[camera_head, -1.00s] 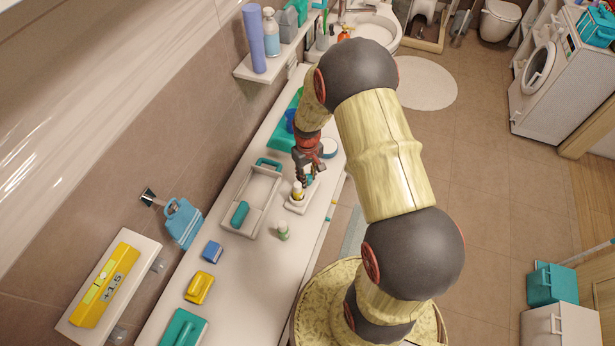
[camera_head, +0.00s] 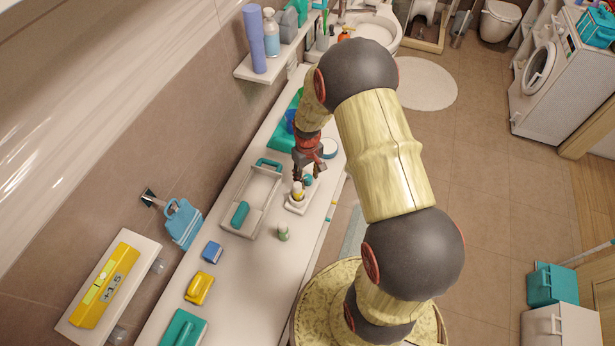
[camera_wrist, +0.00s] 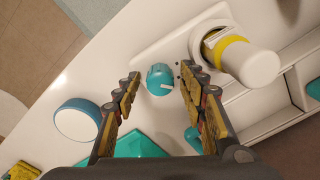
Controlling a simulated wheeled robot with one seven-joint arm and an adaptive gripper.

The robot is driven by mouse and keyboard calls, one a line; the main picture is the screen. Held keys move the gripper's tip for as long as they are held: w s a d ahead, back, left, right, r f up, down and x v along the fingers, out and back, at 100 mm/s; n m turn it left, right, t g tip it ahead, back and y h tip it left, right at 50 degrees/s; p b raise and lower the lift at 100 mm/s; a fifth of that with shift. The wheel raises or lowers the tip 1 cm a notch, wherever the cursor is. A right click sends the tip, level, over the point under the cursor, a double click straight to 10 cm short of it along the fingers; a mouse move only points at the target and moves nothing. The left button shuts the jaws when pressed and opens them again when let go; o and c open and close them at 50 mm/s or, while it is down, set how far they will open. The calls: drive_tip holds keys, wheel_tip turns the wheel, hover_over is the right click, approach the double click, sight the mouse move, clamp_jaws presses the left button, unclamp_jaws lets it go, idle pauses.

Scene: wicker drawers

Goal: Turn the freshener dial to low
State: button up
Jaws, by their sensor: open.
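The freshener is a pale base plate (camera_wrist: 168,42) with a white-and-yellow bottle (camera_wrist: 248,60) in a round holder and a small teal dial (camera_wrist: 160,82) beside it. The dial has a white pointer mark that points toward the right in the wrist view. My gripper (camera_wrist: 159,75) is open, with one fingertip on each side of the dial and a visible gap on both sides. In the head view, my gripper (camera_head: 306,172) is above the freshener bottle (camera_head: 298,189) and the dial (camera_head: 308,180). The dial's scale marks are too small to read.
A white divided tray (camera_head: 255,183) stands just left of the freshener on the counter. A small green bottle (camera_head: 283,232) stands in front. A round blue-and-white container (camera_head: 328,148) and a green tray (camera_head: 284,137) are behind. A wall shelf (camera_head: 262,68) is at the back left.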

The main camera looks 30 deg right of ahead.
sight(308, 178)
wheel_tip(308, 178, up, 12)
idle(0.7)
idle(0.4)
drive_tip(key=s+a+r+t+b, duration=0.2)
drive_tip(key=s+a+r+b, duration=0.3)
drive_tip(key=s, duration=0.5)
drive_tip(key=s+a+r+t+b, duration=0.3)
drive_tip(key=s+a+r+b, duration=0.2)
drive_tip(key=s+a+r, duration=0.4)
wheel_tip(308, 178, up, 3)
drive_tip(key=shift+s+f+m+t+b, duration=0.1)
drive_tip(key=shift+s+m+t+b, duration=0.25)
drive_tip(key=shift+s, duration=0.3)
